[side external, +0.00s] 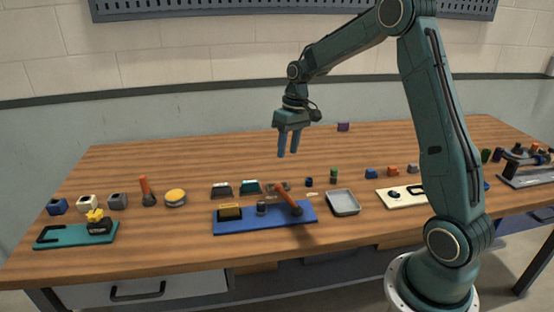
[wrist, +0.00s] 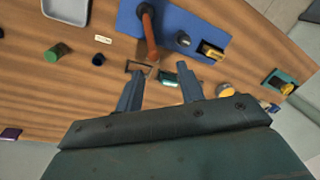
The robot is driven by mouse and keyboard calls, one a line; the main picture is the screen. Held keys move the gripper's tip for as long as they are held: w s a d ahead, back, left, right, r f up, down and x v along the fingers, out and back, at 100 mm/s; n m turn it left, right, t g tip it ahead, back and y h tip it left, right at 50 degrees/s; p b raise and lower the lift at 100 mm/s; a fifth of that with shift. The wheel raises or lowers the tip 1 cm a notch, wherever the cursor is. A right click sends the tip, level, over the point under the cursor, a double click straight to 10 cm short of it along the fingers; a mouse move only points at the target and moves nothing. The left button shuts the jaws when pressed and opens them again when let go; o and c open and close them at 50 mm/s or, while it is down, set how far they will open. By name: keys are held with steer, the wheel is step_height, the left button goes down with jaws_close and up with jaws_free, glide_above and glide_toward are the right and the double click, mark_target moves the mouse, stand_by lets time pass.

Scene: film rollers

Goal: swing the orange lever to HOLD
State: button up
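The orange lever (side external: 290,200) stands tilted on a blue board (side external: 235,229) at the front middle of the table. In the wrist view the lever (wrist: 151,38) rises from a dark round pivot on the blue board (wrist: 127,22). My gripper (side external: 288,153) hangs above and behind the board, fingers pointing down, well apart from the lever. In the wrist view my gripper (wrist: 160,84) has its two fingers spread with nothing between them. No HOLD marking is readable in either view.
On the blue board are a black-and-yellow block (side external: 229,212) and a dark knob (side external: 261,208). A grey tray (side external: 343,203) sits right of it. A second orange-handled piece (side external: 146,190) stands at left. Small blocks line the table; its back middle is mostly clear.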

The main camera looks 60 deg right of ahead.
mark_target(283, 190)
steer(key=shift+y, duration=0.3)
steer(key=d+f, duration=0.1)
steer(key=w+d+f, duration=0.1)
steer(key=f, duration=0.1)
steer(key=shift+d+f, duration=0.1)
steer(key=shift+d, duration=0.05)
steer(key=shift+f, duration=0.1)
steer(key=a+f, duration=0.1)
steer(key=f, duration=0.8)
steer(key=a+f, duration=0.1)
steer(key=f, duration=0.3)
steer(key=shift+w+a+f, duration=0.2)
steer(key=shift+a, duration=0.1)
jaws_close()
